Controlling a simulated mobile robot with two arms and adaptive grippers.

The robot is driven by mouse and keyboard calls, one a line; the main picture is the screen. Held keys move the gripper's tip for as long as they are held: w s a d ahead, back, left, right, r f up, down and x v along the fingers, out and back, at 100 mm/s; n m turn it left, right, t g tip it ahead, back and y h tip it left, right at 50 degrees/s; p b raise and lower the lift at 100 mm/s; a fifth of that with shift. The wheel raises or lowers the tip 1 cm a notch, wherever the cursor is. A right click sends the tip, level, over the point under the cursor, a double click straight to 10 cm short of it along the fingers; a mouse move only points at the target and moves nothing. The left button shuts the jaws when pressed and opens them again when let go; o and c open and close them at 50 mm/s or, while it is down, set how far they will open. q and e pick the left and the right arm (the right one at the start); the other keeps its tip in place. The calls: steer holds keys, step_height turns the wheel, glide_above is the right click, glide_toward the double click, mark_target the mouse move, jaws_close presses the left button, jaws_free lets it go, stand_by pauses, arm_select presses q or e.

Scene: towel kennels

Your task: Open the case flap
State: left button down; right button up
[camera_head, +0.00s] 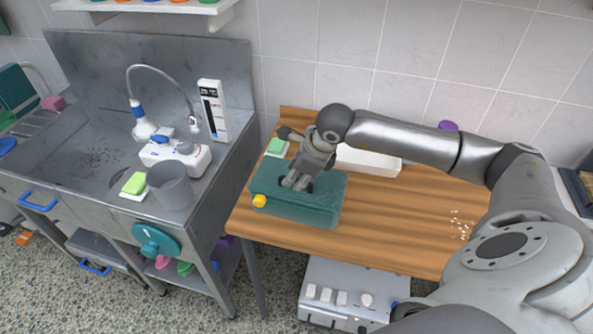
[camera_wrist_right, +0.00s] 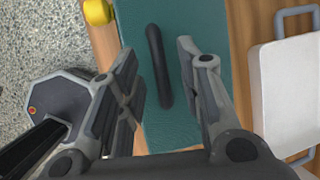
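The teal case (camera_head: 315,212) sits near the left end of the wooden table, with a yellow knob (camera_head: 259,201) at its left front corner. My right gripper (camera_head: 298,182) is over the top of the case. In the right wrist view, the case top (camera_wrist_right: 166,128) carries a dark bar-shaped handle (camera_wrist_right: 158,65). My right gripper (camera_wrist_right: 160,88) is open there, with one finger on each side of the handle and gaps between. I cannot tell its exact height above the case. The yellow knob (camera_wrist_right: 98,11) shows at the top left. My left gripper is not in view.
The wooden table (camera_head: 400,228) has a white tray (camera_head: 368,162) behind the case and a green-topped block (camera_head: 277,148) at its back left. A metal sink unit (camera_head: 100,155) stands left; a white appliance (camera_head: 345,295) is below the table.

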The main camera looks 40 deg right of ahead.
steer(key=shift+w+f, duration=0.1)
steer(key=shift+f, duration=0.25)
jaws_close()
steer(key=shift+a+r, duration=0.1)
steer(key=shift+r, duration=0.05)
